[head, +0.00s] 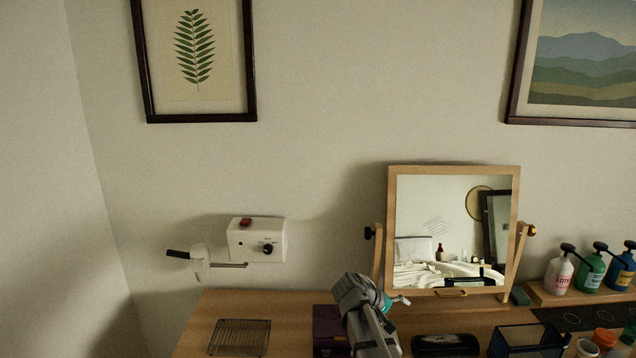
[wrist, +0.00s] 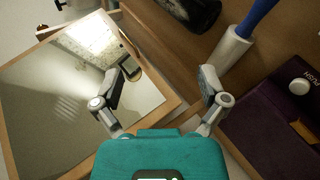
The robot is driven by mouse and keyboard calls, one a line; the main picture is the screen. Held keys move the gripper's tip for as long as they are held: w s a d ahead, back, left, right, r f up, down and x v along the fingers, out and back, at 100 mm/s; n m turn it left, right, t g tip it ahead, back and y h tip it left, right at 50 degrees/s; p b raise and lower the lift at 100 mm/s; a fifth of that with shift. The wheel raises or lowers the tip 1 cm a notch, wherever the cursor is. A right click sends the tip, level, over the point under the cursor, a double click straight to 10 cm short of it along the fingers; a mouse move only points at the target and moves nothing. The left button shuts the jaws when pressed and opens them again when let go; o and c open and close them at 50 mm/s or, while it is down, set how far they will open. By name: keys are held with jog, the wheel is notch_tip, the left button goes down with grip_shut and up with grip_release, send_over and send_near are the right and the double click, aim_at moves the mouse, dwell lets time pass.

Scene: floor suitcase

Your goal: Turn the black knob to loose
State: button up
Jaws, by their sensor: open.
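A small black knob (head: 369,232) sits on the left post of the wooden tilting mirror (head: 393,200). An amber knob (head: 530,230) is on the right post. Another black knob (head: 267,249) is on the front of the white wall box (head: 240,240), with marks too small to read. My gripper (head: 398,300) is in front of the mirror's lower left part, below and right of the mirror's black knob and apart from it. In the wrist view my gripper (wrist: 160,87) has its fingers spread with nothing between them. The mirror (wrist: 80,90) fills the left there.
A purple box (head: 328,322) stands left of my arm, a wire rack (head: 240,337) farther left. A black case (head: 447,345) and a dark mesh tray (head: 525,340) lie right. Pump bottles (head: 590,270) stand far right. The wrist view shows a blue-handled roller (wrist: 235,48).

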jog(key=s+a+f+m+g+y, duration=0.1)
jog(key=s+f+y, duration=0.1)
jog(key=s, duration=0.3)
jog(key=s+a+f+m+y, duration=0.1)
jog(key=s+a+f+y, duration=0.1)
jog(key=s+y, duration=0.2)
jog(key=s+a+f+m+g+y, duration=0.1)
jog(key=s+f+y, duration=0.2)
jog(key=s, duration=0.5)
jog(key=shift+s+a+g+y, duration=0.15)
jog(key=shift+a+g+y, duration=0.15)
jog(key=shift+a+y, duration=0.15)
